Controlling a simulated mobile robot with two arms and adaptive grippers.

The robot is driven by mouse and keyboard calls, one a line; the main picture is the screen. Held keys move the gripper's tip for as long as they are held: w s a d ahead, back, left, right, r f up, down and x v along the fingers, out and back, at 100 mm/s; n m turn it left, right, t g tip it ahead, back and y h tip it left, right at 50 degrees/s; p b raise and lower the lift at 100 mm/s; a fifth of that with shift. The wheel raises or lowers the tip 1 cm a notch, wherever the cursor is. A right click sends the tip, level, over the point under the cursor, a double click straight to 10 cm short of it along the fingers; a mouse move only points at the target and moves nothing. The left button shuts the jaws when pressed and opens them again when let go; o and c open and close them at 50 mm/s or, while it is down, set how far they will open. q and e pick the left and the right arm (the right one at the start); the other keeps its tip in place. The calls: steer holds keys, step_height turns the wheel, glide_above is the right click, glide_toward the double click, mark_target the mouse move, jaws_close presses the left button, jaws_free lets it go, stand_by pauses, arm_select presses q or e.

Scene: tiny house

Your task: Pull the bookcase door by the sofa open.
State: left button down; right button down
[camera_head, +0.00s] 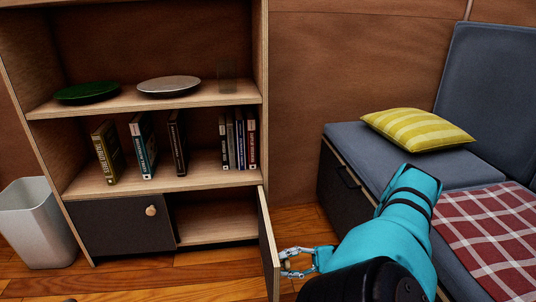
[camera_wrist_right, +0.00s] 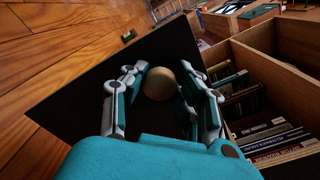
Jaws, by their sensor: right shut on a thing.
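The bookcase (camera_head: 164,189) stands at the left in the head view. Its right door (camera_head: 268,245) by the sofa is swung open, showing its edge, and the lower right compartment (camera_head: 215,224) behind it is exposed and looks empty. My right gripper (camera_head: 288,262) is at the outer face of that door. In the right wrist view, its fingers (camera_wrist_right: 160,82) are shut around the round wooden knob (camera_wrist_right: 160,84) on the dark door panel (camera_wrist_right: 80,95). The left door (camera_head: 120,224) is closed, with its own wooden knob (camera_head: 151,211). My left gripper is not in view.
The grey sofa (camera_head: 380,152) with a yellow striped pillow (camera_head: 417,129) and a red checked blanket (camera_head: 490,230) is at the right. A white bin (camera_head: 38,225) stands left of the bookcase. Books (camera_head: 105,152) and plates (camera_head: 168,85) fill the shelves. Wooden floor (camera_head: 180,278) lies in front.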

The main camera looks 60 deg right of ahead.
steer(key=shift+s, duration=0.2)
steer(key=c, duration=0.9)
jaws_free()
steer(key=shift+c, duration=0.2)
steer(key=shift+r, duration=0.1)
steer(key=shift+r, duration=4.95)
